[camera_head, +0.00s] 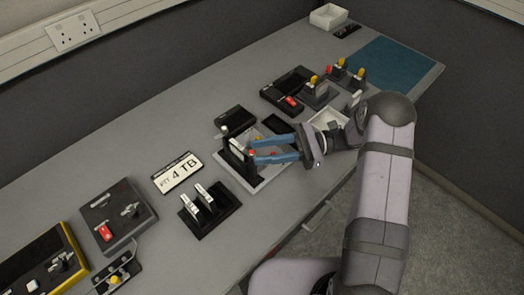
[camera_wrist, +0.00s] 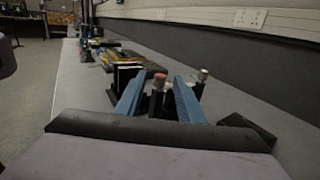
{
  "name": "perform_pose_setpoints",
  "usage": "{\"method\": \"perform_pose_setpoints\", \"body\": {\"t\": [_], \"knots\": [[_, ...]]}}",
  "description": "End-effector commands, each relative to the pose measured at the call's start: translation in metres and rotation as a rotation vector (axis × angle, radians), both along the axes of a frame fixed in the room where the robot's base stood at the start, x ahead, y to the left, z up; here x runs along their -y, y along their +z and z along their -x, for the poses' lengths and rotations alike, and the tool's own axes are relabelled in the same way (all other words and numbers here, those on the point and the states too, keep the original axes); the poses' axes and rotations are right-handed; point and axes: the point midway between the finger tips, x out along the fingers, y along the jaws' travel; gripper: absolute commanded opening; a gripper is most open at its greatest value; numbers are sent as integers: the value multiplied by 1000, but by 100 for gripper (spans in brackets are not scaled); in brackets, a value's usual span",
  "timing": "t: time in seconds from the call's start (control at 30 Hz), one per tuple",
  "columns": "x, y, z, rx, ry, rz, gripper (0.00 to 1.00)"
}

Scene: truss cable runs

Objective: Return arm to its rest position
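My gripper (camera_head: 256,151) reaches left over the table in the head view, its two blue fingers apart. In the wrist view the fingers of my gripper (camera_wrist: 158,88) also stand apart. A dark post with a red top (camera_wrist: 159,80) shows between them, and I see no contact with it. A grey-topped post (camera_wrist: 202,75) stands by the right finger. In the head view the fingers are over a light grey tray (camera_head: 268,174) with black upright parts (camera_head: 236,148) at its left. The fingers hide part of the tray.
A "4 TB" plate (camera_head: 177,172) and a black stand with white levers (camera_head: 209,208) lie left of the gripper. Black boxes (camera_head: 292,88) and yellow-topped parts (camera_head: 314,80) stand beyond it. A teal mat (camera_head: 396,66) covers the far right table end. Walls (camera_head: 180,65) rise behind.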

Motion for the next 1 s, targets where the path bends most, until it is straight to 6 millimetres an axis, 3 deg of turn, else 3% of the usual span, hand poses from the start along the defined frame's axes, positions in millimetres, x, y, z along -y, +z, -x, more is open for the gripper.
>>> {"method": "perform_pose_setpoints", "body": {"t": [0.33,0.57,0.73,1.0], "knots": [[3,2,0,22,-5,11,35],[24,12,8,167,-21,111,35],[40,13,39,346,56,291,35],[69,-10,123,654,448,667,35]]}}
